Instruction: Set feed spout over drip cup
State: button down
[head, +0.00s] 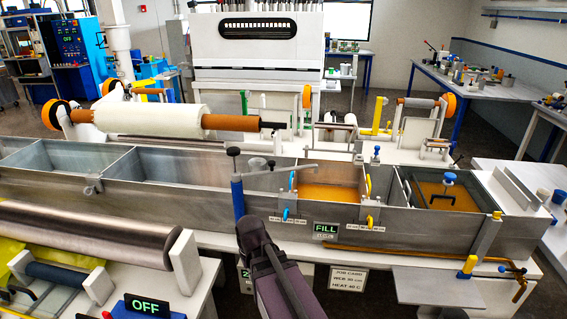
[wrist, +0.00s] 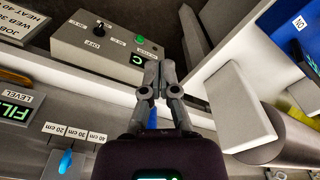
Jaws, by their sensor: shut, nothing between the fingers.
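A blue upright post (head: 238,197) stands at the front wall of the metal bath, with a dark knob on top. A grey spout arm (head: 292,168) reaches right from it, its end over the amber resin compartment; this looks like the feed spout. I cannot pick out the drip cup with certainty. My gripper (head: 250,222) is in front of the bath wall, close to the foot of the post; whether they touch is unclear. In the wrist view my gripper (wrist: 151,68) is shut and empty, with a bit of blue behind its fingers.
The FILL display (head: 326,229) is on the bath's front wall, with yellow and blue valve handles (head: 370,221) beside it. A steel roller (head: 95,235) lies at left. A control box (wrist: 110,45) shows in the wrist view. An amber-filled compartment (head: 405,175) is at right.

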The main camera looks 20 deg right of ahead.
aim_at(280, 170)
jog(key=w+d+r+t+p, duration=0.1)
jog(key=w+d+r+p, duration=0.4)
jog(key=r+p, duration=0.3)
jog(key=w+d+r+m+t+p, duration=0.1)
jog(key=w+d+r+p, duration=0.5)
jog(key=r, duration=0.5)
jog(key=w+d+r+t+p, duration=0.1)
jog(key=w+d+r+p, duration=0.4)
jog(key=d+r+p, duration=0.4)
jog(key=p, duration=0.3)
jog(key=shift+w+d+r+m+h, duration=0.2)
jog(key=shift+w+d+m+h, duration=0.1)
jog(key=shift+m, duration=0.1)
jog(key=shift+f, duration=0.2)
jog(key=w+d+f+b, duration=0.1)
jog(key=w+f+b, duration=0.5)
jog(key=f+b, duration=0.4)
jog(key=shift+w, duration=0.35)
jog(key=shift+w, duration=0.1)
